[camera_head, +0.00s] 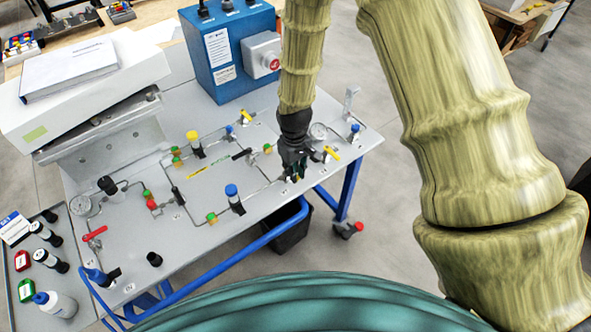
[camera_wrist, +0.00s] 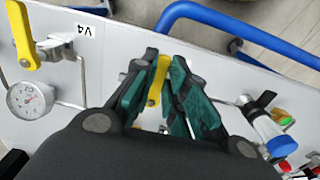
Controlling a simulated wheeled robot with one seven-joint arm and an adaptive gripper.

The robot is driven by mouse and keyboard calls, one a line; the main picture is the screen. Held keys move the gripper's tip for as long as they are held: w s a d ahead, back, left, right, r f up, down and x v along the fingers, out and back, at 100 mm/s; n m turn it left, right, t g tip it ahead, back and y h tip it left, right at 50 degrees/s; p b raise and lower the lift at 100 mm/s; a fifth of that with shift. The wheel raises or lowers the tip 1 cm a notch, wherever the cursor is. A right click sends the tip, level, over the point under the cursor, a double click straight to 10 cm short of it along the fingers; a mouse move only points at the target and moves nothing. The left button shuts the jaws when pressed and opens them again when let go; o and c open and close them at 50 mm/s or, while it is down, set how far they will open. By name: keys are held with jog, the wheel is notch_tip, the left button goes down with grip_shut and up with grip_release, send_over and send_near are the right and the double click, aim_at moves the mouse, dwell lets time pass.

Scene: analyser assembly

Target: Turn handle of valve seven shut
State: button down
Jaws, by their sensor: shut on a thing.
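My gripper (camera_head: 293,174) reaches down to the valve panel near its front right edge. In the wrist view my gripper (camera_wrist: 160,86) has its dark green finger pads closed on both sides of a yellow handle (camera_wrist: 158,80). The handle stands between the pads, and its lower part and valve body are mostly hidden. No label for this valve is readable, so I cannot confirm it is valve seven. Another yellow handle (camera_wrist: 24,35), on the valve labelled V4 (camera_wrist: 84,30), is apart from my gripper; it also shows in the head view (camera_head: 331,153).
A gauge (camera_wrist: 30,99) sits beside V4. A blue-capped cylinder (camera_head: 233,197) stands left of my gripper on the panel (camera_head: 200,238). A blue box (camera_head: 225,50) with a red button is behind. A blue rail (camera_head: 230,250) runs along the front.

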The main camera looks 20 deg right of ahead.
jog(key=shift+w+r, duration=0.1)
jog(key=shift+w, duration=0.05)
jog(key=c, duration=1.4)
grip_release()
jog(key=shift+c, duration=0.2)
notch_tip(320, 180, up, 12)
jog(key=s+d+f+m+b, duration=0.1)
jog(key=s+f, duration=0.2)
jog(key=f, duration=0.4)
jog(key=s+f+b, duration=0.1)
jog(key=s+f, duration=0.3)
jog(key=f, duration=0.2)
jog(key=s+d+f+m+b, duration=0.1)
jog(key=s+d+f, duration=0.1)
jog(key=s+f, duration=0.7)
jog(key=s+d+f+m+b, duration=0.1)
jog(key=s+d+f+m, duration=0.1)
jog(key=s+f, duration=0.8)
jog(key=s, duration=0.5)
jog(key=shift+s+d+f+b, duration=0.25)
jog(key=shift+f+b, duration=0.05)
jog(key=shift+b, duration=0.1)
